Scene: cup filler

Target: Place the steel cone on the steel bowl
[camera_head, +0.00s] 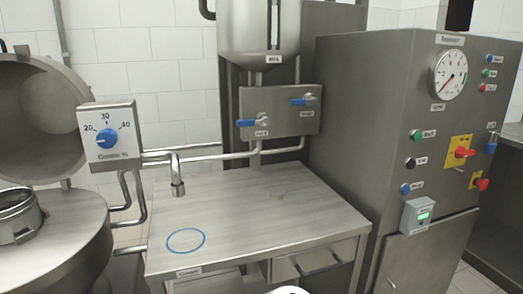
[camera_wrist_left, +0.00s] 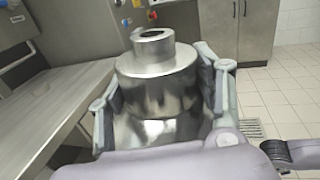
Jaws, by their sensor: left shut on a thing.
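The steel cone (camera_wrist_left: 158,62), a shiny stepped piece with a narrow open neck on a wider body, shows in the left wrist view. My left gripper (camera_wrist_left: 160,78) is shut on it, with a finger on each side. The neck points away from the camera, and the cone's lower part is partly hidden by the gripper. In the head view a round steel vessel stands at the left, with a ringed round piece (camera_head: 18,214) on top that may be the steel bowl.
A large round lid (camera_head: 38,112) stands raised behind the vessel. A dial box (camera_head: 108,138) and steel pipes are close by. The steel worktable (camera_head: 262,212) is bare apart from a blue ring marking (camera_head: 186,240). A control cabinet (camera_head: 350,110) stands at the right.

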